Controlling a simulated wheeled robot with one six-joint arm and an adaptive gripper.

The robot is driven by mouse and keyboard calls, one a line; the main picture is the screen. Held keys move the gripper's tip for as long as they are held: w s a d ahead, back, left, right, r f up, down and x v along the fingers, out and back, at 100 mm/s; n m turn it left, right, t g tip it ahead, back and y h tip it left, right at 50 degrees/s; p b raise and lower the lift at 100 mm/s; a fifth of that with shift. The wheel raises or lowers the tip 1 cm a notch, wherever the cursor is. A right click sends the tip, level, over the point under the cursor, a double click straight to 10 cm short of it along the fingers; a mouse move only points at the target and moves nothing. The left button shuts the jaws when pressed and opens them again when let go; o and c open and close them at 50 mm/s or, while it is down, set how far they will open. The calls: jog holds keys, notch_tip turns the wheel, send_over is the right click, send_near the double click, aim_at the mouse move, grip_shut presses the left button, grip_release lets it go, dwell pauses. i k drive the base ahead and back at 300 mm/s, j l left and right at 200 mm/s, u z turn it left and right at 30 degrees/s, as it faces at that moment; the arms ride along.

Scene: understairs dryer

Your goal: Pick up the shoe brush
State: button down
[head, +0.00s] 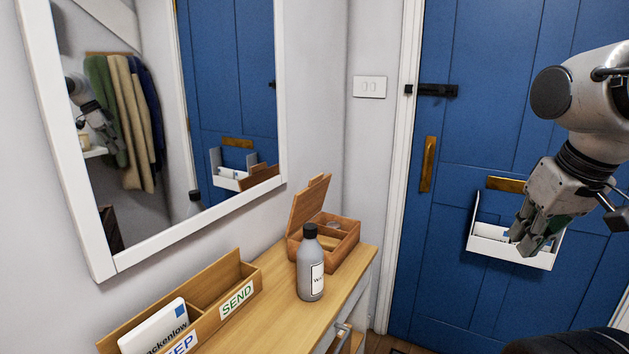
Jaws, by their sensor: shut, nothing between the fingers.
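I cannot make out a shoe brush in the head view. A wooden box (346,252) with its lid raised stands at the far end of the wooden table; small items lie inside it, too small to identify. My gripper (524,240) is at the right, fingers pointing down and shut, with nothing seen held. It is in front of the blue door, well to the right of the box and apart from the table. It overlaps a white letter basket (486,246) in the picture and hides part of it.
A grey bottle (310,272) with a black cap stands just in front of the box. A wooden letter sorter (246,281) holds a white packet (155,330) nearer me on the table (285,325). A framed mirror (109,264) hangs on the left wall. The blue door (408,262) is behind.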

aim_at(328, 244)
jog(key=k+l+u, duration=0.25)
jog(key=k+u, duration=0.15)
jog(key=u, duration=1.25)
jog(key=z, duration=1.25)
jog(key=i+l+u, duration=0.75)
jog(key=l, duration=0.3)
